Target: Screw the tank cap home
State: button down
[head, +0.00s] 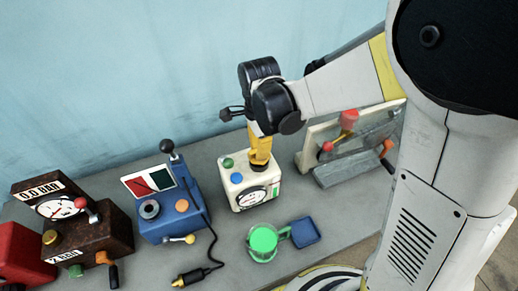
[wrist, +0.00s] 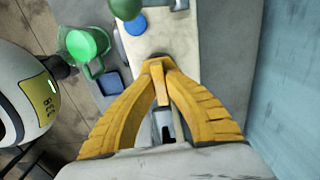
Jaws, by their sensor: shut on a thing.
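My gripper (head: 259,163) points down at the top of a white box-shaped tank (head: 243,201) with a dial on its front. Its yellow fingers are closed together at the tank top, and they also show in the wrist view (wrist: 158,68). The tank cap is between the fingertips and mostly hidden by them; I cannot tell how far down it sits. A green knob (head: 228,163) and a blue knob (head: 236,178) are on the tank top beside the fingers. The blue knob also shows in the wrist view (wrist: 135,24).
A green-filled jug (head: 263,240) and a blue tray (head: 304,232) stand in front of the tank. A blue machine (head: 170,213) with a lever and cable is to the left, with a brown gauge box (head: 88,237) beyond. A framed panel (head: 345,140) stands to the right.

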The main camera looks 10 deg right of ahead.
jog(key=shift+f+b, duration=0.55)
jog(key=shift+f, duration=0.15)
jog(key=m+b, duration=0.1)
jog(key=m, duration=0.2)
jog(key=shift+f+m, duration=0.1)
jog(key=shift+m, duration=0.3)
jog(key=m, duration=0.3)
jog(key=m+b, duration=0.1)
jog(key=m, duration=0.6)
jog(key=c, duration=1.5)
grip_release()
